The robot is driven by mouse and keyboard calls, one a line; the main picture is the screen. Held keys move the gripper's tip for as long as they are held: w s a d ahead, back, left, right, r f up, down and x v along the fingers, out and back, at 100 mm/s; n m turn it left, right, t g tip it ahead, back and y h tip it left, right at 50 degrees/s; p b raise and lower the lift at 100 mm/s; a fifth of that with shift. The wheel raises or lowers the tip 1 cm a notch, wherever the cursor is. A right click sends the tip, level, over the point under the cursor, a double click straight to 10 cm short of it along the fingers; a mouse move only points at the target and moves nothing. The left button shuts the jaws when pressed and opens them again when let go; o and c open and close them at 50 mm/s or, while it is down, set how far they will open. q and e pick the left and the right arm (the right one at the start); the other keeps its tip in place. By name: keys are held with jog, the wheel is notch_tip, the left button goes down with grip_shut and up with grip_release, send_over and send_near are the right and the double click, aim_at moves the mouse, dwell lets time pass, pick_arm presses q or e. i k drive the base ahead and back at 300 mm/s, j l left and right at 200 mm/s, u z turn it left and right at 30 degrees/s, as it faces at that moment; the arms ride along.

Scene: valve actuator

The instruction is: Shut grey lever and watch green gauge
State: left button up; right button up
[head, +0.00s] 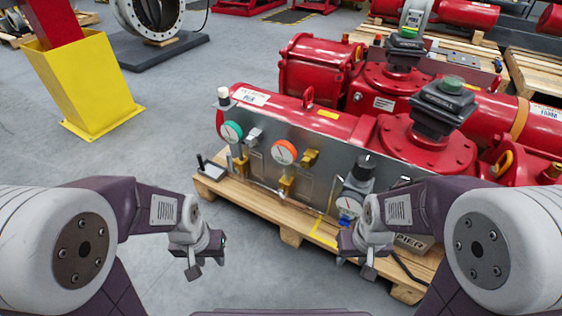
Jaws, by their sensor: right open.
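The green gauge (231,132), a white dial with a green rim, is on the left part of the metal panel on the red valve actuator. A small grey lever-like part (254,135) sits just right of it; its exact position is too small to tell. My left gripper (206,264) hangs in front of the pallet's left end, well below and apart from the gauge. Its jaw gap is unclear. My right gripper (357,260) is open in front of the panel's lower right and touches nothing that I can make out.
An orange-rimmed gauge (284,152) and a brass-yellow handle (310,158) are further right on the panel. A black knob (363,167) stands at its right end. The wooden pallet (262,209) carries the actuator. A yellow stand (88,88) is at left, with clear floor between.

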aim_at(235, 171)
jog(key=i+j, duration=0.15)
jog(key=j, duration=0.25)
jog(key=i+j, duration=0.15)
jog(key=j, duration=0.2)
jog(key=i+j+u, duration=0.1)
jog(key=j, duration=0.3)
jog(key=i+j, duration=0.25)
jog(key=j+u, duration=0.05)
jog(key=j, duration=0.05)
